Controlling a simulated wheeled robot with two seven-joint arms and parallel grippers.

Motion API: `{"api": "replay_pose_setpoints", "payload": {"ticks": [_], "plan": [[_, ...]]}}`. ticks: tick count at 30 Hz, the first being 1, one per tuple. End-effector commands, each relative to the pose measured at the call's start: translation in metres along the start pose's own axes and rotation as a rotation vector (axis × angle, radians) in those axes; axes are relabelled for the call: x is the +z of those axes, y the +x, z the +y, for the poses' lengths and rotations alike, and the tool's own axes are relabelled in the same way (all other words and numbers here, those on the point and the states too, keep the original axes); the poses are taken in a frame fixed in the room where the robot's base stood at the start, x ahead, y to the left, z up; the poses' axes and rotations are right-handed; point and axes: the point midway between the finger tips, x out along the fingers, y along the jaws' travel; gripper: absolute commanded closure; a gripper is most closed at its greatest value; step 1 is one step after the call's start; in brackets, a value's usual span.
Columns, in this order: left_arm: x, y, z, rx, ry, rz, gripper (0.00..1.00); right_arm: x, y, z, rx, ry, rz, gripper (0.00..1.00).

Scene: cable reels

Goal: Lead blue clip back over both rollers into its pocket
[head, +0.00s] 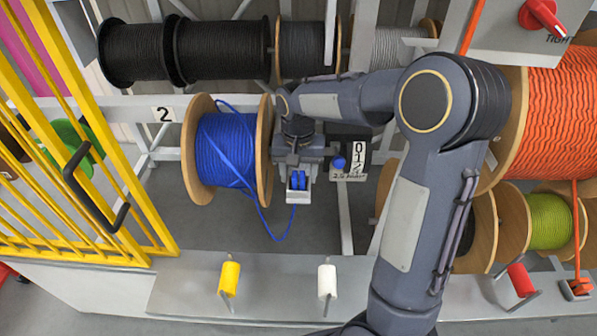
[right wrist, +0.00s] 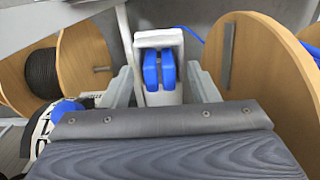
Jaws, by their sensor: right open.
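The blue clip (head: 298,181) shows as two rounded blue pads in a pale frame, to the right of the reel of blue cable (head: 224,150). In the right wrist view the clip (right wrist: 160,72) lies between the fingers of my right gripper (right wrist: 163,88), which are apart on either side of it. My right gripper (head: 299,170) comes from above. The blue cable (head: 270,230) hangs in a slack loop from the reel to the clip's lower end. A yellow roller (head: 229,279) and a white roller (head: 326,281) stand on the front ledge. I cannot pick out the blue clip's pocket. My left gripper is out of view.
A counter (head: 349,160) with a blue knob sits right of my gripper. A yellow gate (head: 75,150) stands at left. Black reels (head: 220,50) are behind, an orange reel (head: 555,105) at right. A red roller (head: 521,280) and an orange clip (head: 577,287) are on the ledge's right.

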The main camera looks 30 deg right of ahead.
Motion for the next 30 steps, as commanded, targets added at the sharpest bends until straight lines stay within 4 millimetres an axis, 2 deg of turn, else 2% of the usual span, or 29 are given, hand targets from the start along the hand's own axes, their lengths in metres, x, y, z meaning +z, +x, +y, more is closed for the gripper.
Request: {"api": "replay_pose_setpoints", "payload": {"ticks": [7, 15, 21, 30], "plan": [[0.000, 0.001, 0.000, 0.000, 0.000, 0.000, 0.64, -0.001, -0.008, 0.000, -0.001, 0.000, 0.002, 0.46], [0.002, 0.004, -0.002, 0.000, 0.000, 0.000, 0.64, -0.001, -0.053, 0.000, -0.003, 0.000, 0.004, 0.46], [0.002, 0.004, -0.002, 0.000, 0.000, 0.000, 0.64, 0.000, -0.075, 0.000, -0.001, -0.001, 0.001, 0.46], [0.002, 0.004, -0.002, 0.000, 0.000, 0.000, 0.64, 0.000, -0.078, 0.000, 0.000, -0.001, 0.000, 0.46]]}}
